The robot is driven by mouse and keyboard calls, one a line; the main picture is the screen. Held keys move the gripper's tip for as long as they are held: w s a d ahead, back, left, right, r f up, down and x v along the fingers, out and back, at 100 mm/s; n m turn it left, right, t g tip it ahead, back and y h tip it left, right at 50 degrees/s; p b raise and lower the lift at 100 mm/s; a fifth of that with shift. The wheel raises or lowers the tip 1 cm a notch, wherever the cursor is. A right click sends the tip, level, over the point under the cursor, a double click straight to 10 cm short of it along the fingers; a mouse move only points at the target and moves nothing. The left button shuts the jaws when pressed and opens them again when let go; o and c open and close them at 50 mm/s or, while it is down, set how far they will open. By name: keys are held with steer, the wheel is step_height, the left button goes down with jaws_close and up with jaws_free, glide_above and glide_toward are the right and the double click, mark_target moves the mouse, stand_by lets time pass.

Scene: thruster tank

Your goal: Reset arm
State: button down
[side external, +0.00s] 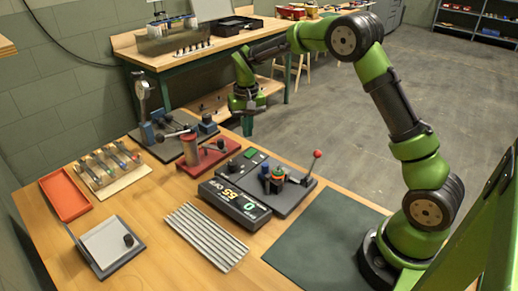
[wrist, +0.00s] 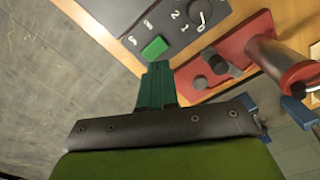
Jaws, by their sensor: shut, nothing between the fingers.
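My green and black arm reaches from its base at the right of the side external view up and over toward the back of the table. My gripper (side external: 247,127) hangs pointing down, above the back edge of the workbench and clear of the things on it. In the wrist view my gripper's dark green fingers (wrist: 155,78) are together with nothing between them. The fingertips appear close to the green button (wrist: 154,47) in the picture, but the side view shows them raised and apart from it.
A dark control panel (side external: 285,199) with a red-knobbed lever, a red fixture (side external: 213,157), a blue-based gauge stand (side external: 146,130), a ribbed grey plate (side external: 206,237), a red-orange tray (side external: 65,194) and a grey-topped box (side external: 105,243) stand on the workbench. A dark mat (side external: 325,247) is bare.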

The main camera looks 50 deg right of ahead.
steer(key=shift+s+f, duration=0.1)
steer(key=shift+f, duration=0.2)
steer(key=shift+s+a+f, duration=0.2)
steer(key=shift+s+f, duration=0.05)
steer(key=shift+s, duration=0.25)
steer(key=s+a+r+t, duration=0.2)
steer(key=s+r, duration=0.3)
steer(key=s, duration=0.3)
steer(key=s+a+r+n+t+y, duration=0.1)
steer(key=s+a+r, duration=0.3)
steer(key=s, duration=0.4)
steer(key=s+a+r+n+t+y, duration=0.1)
steer(key=s+a+r+t, duration=0.2)
steer(key=s+r, duration=0.3)
steer(key=s+t, duration=0.1)
steer(key=s, duration=0.1)
steer(key=shift+s+r, duration=0.35)
steer(key=shift+r, duration=0.05)
